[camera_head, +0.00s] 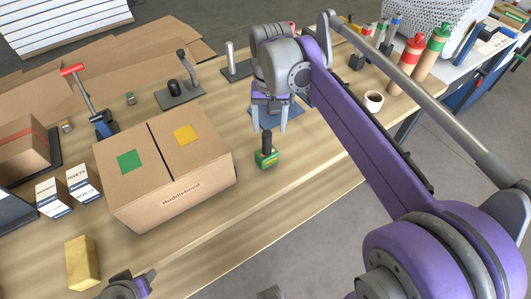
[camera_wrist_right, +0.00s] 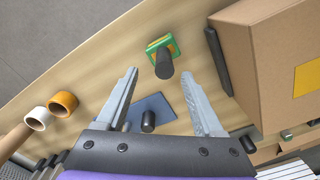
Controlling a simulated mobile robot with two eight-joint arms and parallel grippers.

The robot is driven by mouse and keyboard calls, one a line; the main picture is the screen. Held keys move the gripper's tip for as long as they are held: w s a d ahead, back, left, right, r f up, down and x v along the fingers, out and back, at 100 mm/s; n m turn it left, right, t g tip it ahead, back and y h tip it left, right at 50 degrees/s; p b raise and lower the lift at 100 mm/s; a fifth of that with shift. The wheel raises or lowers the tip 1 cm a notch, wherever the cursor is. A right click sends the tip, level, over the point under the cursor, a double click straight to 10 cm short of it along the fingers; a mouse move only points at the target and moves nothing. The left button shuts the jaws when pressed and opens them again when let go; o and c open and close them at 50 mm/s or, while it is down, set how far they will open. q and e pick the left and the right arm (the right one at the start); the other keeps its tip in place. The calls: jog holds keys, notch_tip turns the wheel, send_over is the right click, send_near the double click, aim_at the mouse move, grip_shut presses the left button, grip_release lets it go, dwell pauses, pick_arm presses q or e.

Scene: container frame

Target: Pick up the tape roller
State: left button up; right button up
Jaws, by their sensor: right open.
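A small green and yellow tool with an upright black handle, seemingly the tape roller (camera_head: 266,157), stands on the wooden table right of the large cardboard box. My right gripper (camera_head: 269,127) is open and empty just behind and above its handle, fingers pointing down. In the right wrist view the tool (camera_wrist_right: 154,44) shows just beyond and between the open fingertips (camera_wrist_right: 160,76), with its black handle toward the camera. I see no contact. Part of my left gripper (camera_head: 127,287) shows at the bottom edge, and its jaws cannot be made out.
The large cardboard box (camera_head: 170,172) stands close left of the tool. A blue plate (camera_wrist_right: 150,108) with a black post lies behind it. The table front near the tool is clear.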

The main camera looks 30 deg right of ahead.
aim_at(267, 144)
notch_tip(267, 144, down, 3)
jog(key=shift+a+r, duration=0.1)
jog(key=shift+w+a+f, duration=0.1)
jog(key=shift+f, duration=1.4)
jog(key=shift+w+a+f, duration=0.1)
jog(key=shift+f, duration=1.4)
grip_shut()
